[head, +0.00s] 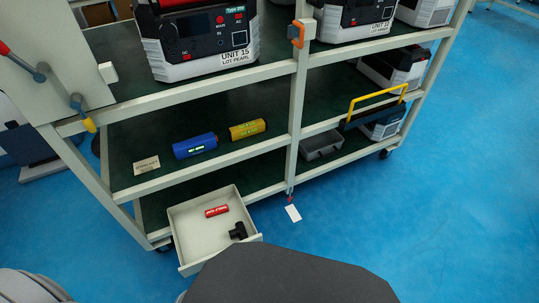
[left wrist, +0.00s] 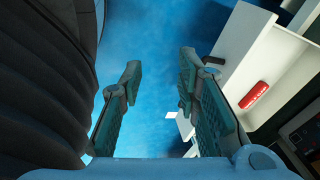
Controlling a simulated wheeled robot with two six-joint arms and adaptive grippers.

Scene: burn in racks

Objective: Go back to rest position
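My left gripper (left wrist: 160,70) is open in the left wrist view, with only blue floor seen between its two fingers. It is beside the open drawer, whose pale wall (left wrist: 235,50) is to the right of the fingers. In the head view the drawer (head: 185,228) sticks out below the rack's lowest shelf. A red cylinder (head: 216,211) lies in it and also shows in the left wrist view (left wrist: 254,95). A black piece (head: 238,230) shows at the drawer's right side; I cannot tell what it is. My right gripper is not in view.
The rack (head: 215,80) holds UNIT 15 (head: 205,45) and other units. A blue cylinder (head: 195,146), a yellow cylinder (head: 248,129) and a small card (head: 146,165) lie on its middle shelf. A white tag (head: 293,213) hangs by the post. Blue floor (head: 440,200) is clear to the right.

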